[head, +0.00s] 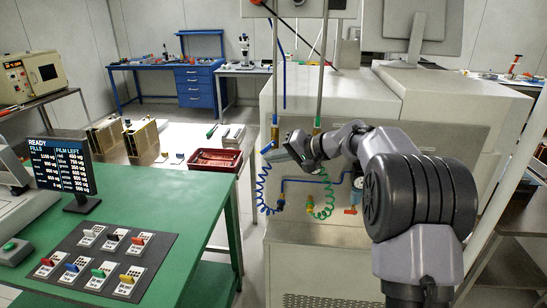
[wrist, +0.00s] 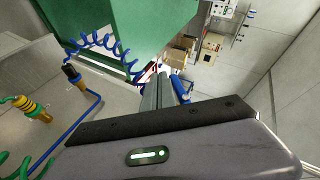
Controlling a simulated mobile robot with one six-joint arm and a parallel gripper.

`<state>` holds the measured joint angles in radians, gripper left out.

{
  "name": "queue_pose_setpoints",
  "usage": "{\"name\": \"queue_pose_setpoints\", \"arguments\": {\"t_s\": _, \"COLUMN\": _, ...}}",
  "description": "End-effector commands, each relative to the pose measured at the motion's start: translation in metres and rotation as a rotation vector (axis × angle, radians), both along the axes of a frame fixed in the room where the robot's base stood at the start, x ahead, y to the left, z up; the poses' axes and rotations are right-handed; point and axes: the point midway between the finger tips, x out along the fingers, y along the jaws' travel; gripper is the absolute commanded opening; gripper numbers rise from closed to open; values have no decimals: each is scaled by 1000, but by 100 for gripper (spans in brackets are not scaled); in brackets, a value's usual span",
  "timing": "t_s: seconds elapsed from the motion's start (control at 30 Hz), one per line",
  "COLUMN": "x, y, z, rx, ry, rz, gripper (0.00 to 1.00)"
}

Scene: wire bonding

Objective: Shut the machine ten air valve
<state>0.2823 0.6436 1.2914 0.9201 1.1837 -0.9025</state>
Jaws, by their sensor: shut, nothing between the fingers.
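Two grey vertical pipes come down at the front of the white machine (head: 330,100). No label tells me which is machine ten's valve, and lever positions are unclear. My gripper (head: 272,155) is shut and empty, just below the left fitting. In the wrist view its fingers (wrist: 162,88) point away, close to a blue part (wrist: 180,87); I cannot tell whether they touch.
A blue coiled hose (head: 262,187) and a green coiled hose (head: 325,190) hang close to my gripper. A green table (head: 150,205) with a switch panel (head: 75,250) and display stands left. A red tray (head: 216,160) lies behind it.

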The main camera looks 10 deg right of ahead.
Motion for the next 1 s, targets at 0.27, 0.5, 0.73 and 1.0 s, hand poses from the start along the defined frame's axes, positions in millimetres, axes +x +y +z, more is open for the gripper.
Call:
{"name": "queue_pose_setpoints", "arguments": {"t_s": 0.27, "x": 0, "y": 0, "z": 4, "rx": -1, "ry": -1, "rz": 0, "gripper": 0}}
{"name": "queue_pose_setpoints", "arguments": {"t_s": 0.5, "x": 0, "y": 0, "z": 16, "rx": 0, "ry": 0, "rz": 0, "gripper": 0}}
{"name": "queue_pose_setpoints", "arguments": {"t_s": 0.73, "x": 0, "y": 0, "z": 17, "rx": 1, "ry": -1, "rz": 0, "gripper": 0}}
{"name": "queue_pose_setpoints", "arguments": {"t_s": 1.0, "x": -14, "y": -17, "z": 31, "rx": 0, "ry": -2, "rz": -3, "gripper": 0}}
